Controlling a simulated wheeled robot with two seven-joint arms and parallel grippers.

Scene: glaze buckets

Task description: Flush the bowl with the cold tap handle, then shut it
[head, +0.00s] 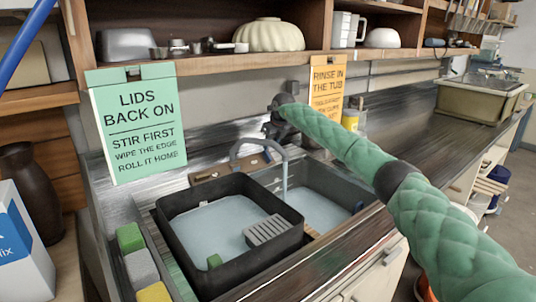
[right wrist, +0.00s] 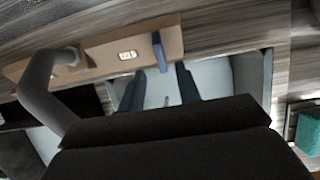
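The sink bowl (head: 318,208) at right of the black tub holds pale bluish water. A grey curved spout (head: 250,143) stands behind, and a thin pale streak hangs below its end, apparently running water. The blue tap handle (right wrist: 160,50) stands on the brown tap base (right wrist: 110,52), beside the grey spout (right wrist: 38,85) in the right wrist view. My right gripper (head: 272,132) is above the tap base. In the right wrist view its two dark fingers (right wrist: 160,70) are apart, with the blue handle just beyond the gap. I see no contact. My left gripper is out of view.
The black tub (head: 190,268) holds water and a grey slatted piece (head: 268,229). Green, grey and yellow sponges line its left. A green sign (head: 137,130) and an orange sign (head: 325,80) stand behind. A shelf (head: 205,63) runs above. The counter (head: 405,125) at right is mostly clear.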

